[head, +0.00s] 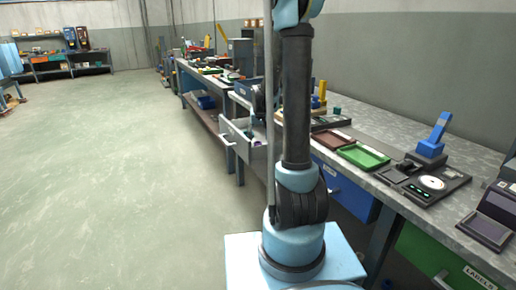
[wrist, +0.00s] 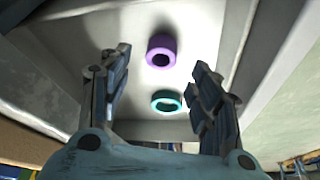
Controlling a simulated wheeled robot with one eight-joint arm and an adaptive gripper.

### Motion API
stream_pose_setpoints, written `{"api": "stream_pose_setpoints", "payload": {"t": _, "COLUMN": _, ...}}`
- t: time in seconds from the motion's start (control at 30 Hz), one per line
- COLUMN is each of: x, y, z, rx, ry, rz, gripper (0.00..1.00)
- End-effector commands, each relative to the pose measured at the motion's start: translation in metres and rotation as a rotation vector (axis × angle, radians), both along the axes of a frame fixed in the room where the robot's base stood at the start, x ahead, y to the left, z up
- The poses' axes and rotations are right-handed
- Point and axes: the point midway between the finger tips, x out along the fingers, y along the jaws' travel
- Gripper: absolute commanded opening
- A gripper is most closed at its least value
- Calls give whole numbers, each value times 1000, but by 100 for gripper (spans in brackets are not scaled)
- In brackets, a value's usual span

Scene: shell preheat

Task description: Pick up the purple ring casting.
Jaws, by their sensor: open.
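The purple ring casting (wrist: 161,44) lies in an open light grey drawer, at upper centre in the wrist view. Its dark hole faces the camera. A teal ring (wrist: 167,95) lies just below it in the picture, apart from it. My gripper (wrist: 160,67) is open, with one finger left and one right of the rings. Nothing is held between the fingers, and they appear apart from the purple ring.
The drawer walls (wrist: 235,55) stand close around my fingers. The workbench (head: 400,163) along the wall holds a green tray (head: 363,156), a brown tray (head: 333,138) and a blue-armed device (head: 432,138). The floor (head: 110,170) to the left is clear.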

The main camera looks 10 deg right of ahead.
Motion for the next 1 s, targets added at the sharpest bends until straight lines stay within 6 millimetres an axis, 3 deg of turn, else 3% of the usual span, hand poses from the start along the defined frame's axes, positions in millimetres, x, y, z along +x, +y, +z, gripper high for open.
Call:
{"api": "stream_pose_setpoints", "payload": {"t": 0.27, "x": 6, "y": 0, "z": -10, "rx": 0, "ry": 0, "rz": 0, "gripper": 57}}
{"api": "stream_pose_setpoints", "payload": {"t": 0.63, "x": 22, "y": 1, "z": -44, "rx": 0, "ry": 0, "rz": 0, "gripper": 57}}
{"api": "stream_pose_setpoints", "payload": {"t": 1.0, "x": 24, "y": 0, "z": -50, "rx": 0, "ry": 0, "rz": 0, "gripper": 57}}
